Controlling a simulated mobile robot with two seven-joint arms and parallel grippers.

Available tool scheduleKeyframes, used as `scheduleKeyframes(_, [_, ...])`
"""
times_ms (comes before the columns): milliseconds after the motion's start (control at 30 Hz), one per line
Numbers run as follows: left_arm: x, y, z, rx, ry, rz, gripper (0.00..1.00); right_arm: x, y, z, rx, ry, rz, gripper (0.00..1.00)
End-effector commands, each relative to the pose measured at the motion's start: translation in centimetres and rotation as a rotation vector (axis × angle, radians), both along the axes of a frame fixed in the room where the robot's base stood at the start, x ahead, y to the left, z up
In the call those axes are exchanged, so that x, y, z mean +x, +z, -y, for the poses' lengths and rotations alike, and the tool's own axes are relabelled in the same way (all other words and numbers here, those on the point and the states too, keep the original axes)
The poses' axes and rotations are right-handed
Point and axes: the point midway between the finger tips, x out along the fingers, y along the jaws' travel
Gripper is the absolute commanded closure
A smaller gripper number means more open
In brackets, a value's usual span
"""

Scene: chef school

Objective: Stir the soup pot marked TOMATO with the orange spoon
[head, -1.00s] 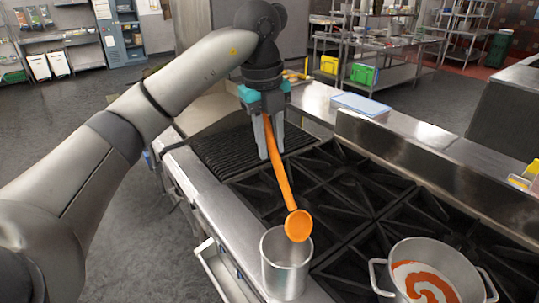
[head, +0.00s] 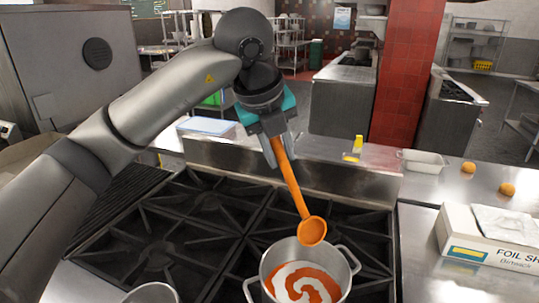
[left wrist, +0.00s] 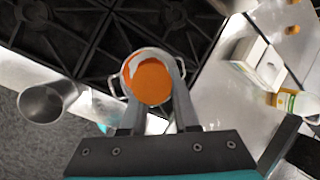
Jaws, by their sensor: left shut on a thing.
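My left gripper (head: 281,158) is shut on the handle of the orange spoon (head: 294,188). The spoon hangs bowl-down, tilted, with its bowl above the far part of a metal soup pot (head: 341,286). The bowl looks clear of the soup. The pot has two side handles and holds orange soup with a white swirl. No TOMATO label is readable. In the left wrist view the gripper fingers (left wrist: 157,98) point toward the pot (left wrist: 127,82), and the orange spoon bowl (left wrist: 150,82) covers much of the soup. My right gripper is not in view.
The pot stands on a black stove grate (head: 205,225). An empty metal cylinder (left wrist: 46,102) stands to the left, cut off in the head view. A foil box (head: 490,240), a white tray (head: 425,161) and two orange round things lie on the right counter. A raised metal ledge (head: 235,158) runs behind the stove.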

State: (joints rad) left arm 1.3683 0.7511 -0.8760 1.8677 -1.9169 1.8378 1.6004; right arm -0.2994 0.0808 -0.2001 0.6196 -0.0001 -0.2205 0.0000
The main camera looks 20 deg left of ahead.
Motion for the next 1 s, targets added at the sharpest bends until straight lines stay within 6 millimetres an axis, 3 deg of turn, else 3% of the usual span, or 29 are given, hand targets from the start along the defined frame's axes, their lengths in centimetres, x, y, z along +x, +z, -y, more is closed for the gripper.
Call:
scheduleKeyframes(267, [0.0, -1.1, -0.8, -0.001, 0.001, 0.001, 1.00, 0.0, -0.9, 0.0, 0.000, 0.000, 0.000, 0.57])
scheduleKeyframes(933, [-0.1, -6.2, -5.0, 0.000, 0.003, 0.000, 1.00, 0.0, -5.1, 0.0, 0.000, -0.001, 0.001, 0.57])
scheduleKeyframes(1000, [-0.1, -6.9, -4.5, -0.001, -0.002, 0.000, 1.00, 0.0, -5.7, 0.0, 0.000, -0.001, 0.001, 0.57])
